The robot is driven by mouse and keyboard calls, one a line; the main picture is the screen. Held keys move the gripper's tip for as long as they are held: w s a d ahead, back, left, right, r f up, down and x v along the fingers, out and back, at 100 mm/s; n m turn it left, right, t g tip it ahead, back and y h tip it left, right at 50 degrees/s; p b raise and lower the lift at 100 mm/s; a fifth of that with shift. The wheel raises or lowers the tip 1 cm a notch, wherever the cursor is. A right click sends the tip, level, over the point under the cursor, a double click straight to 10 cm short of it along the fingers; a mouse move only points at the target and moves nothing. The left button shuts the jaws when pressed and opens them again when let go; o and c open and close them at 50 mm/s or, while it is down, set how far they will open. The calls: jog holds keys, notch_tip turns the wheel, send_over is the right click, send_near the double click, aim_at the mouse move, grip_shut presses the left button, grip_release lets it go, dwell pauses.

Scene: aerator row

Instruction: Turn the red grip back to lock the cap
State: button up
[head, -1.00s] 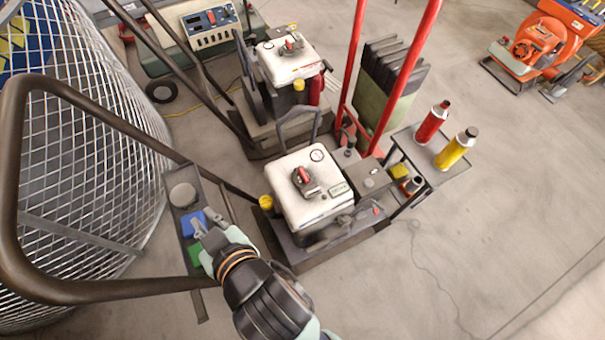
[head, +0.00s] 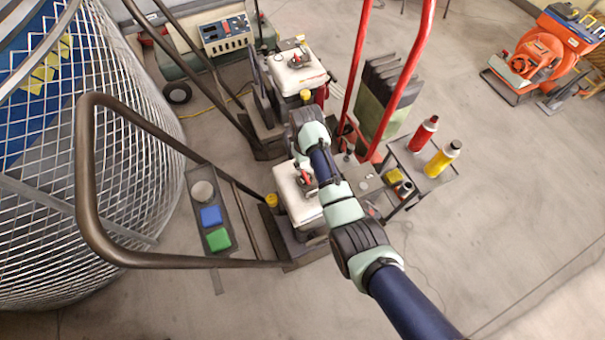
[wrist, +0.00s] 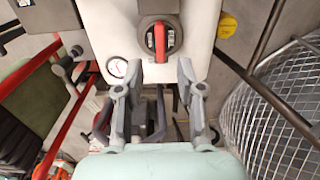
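The red grip (wrist: 160,40) sits on a dark round cap (wrist: 148,27) on top of a white tank (wrist: 202,48) in the wrist view. The grip points up and down in that picture. My gripper (wrist: 160,66) is open and empty, with its two fingers spread just short of the grip, one to each side. They appear apart from it. In the head view the red grip (head: 306,178) shows beside my forearm on the nearer white tank (head: 289,196). My forearm covers part of that tank, and the fingertips are hard to make out there.
A second machine with a white tank (head: 293,72) stands behind. Red upright bars (head: 408,75) and a stand with a red bottle (head: 424,133) and a yellow bottle (head: 443,159) are to the right. A brown handrail (head: 84,180) and a mesh cage (head: 135,150) are left.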

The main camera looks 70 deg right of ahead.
aim_at(305, 175)
notch_tip(305, 175, down, 6)
jog(key=shift+r+b, duration=0.15)
jog(key=shift+b, duration=1)
grip_shut()
